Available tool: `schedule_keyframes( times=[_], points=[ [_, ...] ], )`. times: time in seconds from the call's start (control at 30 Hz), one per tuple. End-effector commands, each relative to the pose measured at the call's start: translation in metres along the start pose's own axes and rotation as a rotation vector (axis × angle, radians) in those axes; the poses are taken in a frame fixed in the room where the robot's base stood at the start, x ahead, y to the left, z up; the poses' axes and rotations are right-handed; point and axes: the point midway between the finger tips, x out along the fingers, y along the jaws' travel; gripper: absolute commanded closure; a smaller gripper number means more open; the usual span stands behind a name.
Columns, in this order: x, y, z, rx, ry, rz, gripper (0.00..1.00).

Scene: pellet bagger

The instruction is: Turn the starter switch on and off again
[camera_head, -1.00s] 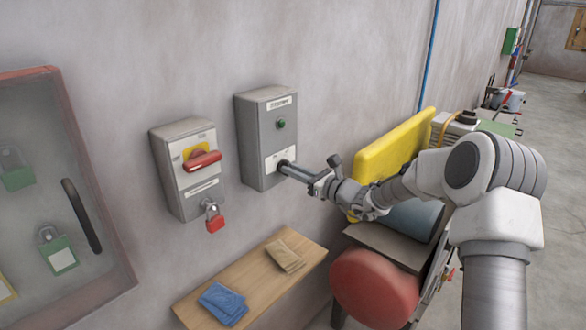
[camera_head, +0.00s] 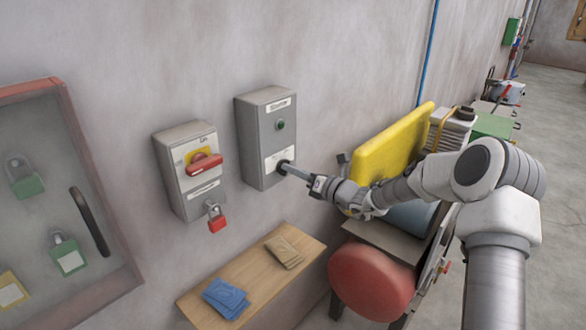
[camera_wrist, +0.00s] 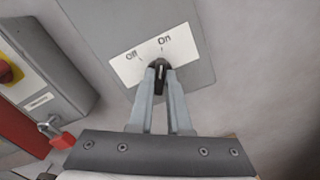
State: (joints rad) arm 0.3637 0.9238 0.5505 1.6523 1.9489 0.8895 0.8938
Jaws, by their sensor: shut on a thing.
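The starter switch is a dark rotary knob (camera_wrist: 160,68) on the lower front of the grey starter box (camera_head: 262,145). A white label plate (camera_wrist: 154,56) behind it reads "Off" at the left and "On" nearer the top. My gripper (camera_wrist: 160,82) is shut on the knob, one finger on each side. The knob stands nearly upright in the wrist view and seems to point at "On"; the fingers hide part of it.
Left of the starter box is an isolator with a red handle (camera_head: 205,163) and a hanging red padlock (camera_head: 217,222). A wooden shelf (camera_head: 255,287) with blue and tan cloths is below. A yellow panel (camera_head: 392,145) and red drum end (camera_head: 370,282) lie near my arm.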

Motion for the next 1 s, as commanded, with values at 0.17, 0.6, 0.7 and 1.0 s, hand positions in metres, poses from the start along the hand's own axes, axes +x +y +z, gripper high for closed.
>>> schedule_keyframes(
  times=[0.17, 0.6, 0.7, 1.0],
  points=[
    [0.000, 0.000, -0.001, 0.008, 0.001, 0.000, 1.00],
    [0.000, 0.000, 0.000, 0.007, 0.000, 0.000, 0.54],
    [0.000, 0.000, 0.000, 0.006, 0.000, 0.000, 0.54],
    [-0.014, -0.002, -0.001, 0.005, -0.001, -0.004, 0.54]
  ],
)
